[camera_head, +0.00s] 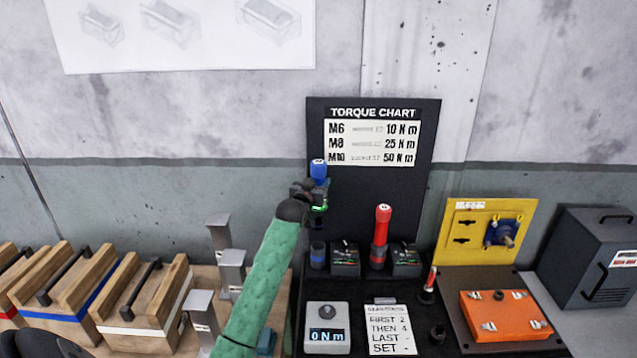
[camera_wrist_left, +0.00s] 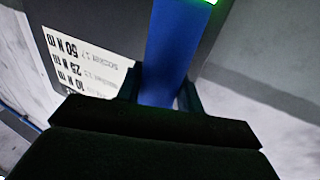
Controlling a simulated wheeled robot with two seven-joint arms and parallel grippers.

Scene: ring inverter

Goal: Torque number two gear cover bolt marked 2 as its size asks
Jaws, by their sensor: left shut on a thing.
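My left gripper (camera_head: 312,193) is shut on a blue-handled torque tool (camera_head: 318,171), held upright in front of the torque chart board. The blue handle (camera_wrist_left: 170,55) also shows between the fingers in the left wrist view. The torque chart (camera_head: 372,142) lists M6 10 Nm, M8 25 Nm and M10 50 Nm. The orange gear cover (camera_head: 505,316) lies on a dark plate at the right; its bolt marks are too small to read. A red-handled tool (camera_head: 382,235) stands in the rack. A grey tester (camera_head: 327,328) reads 0 Nm. My right gripper is not in view.
A yellow panel (camera_head: 484,230) stands behind the cover, and a dark grey box (camera_head: 590,255) is at far right. Wooden boxes (camera_head: 150,308) and grey metal stands (camera_head: 231,270) are on the left.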

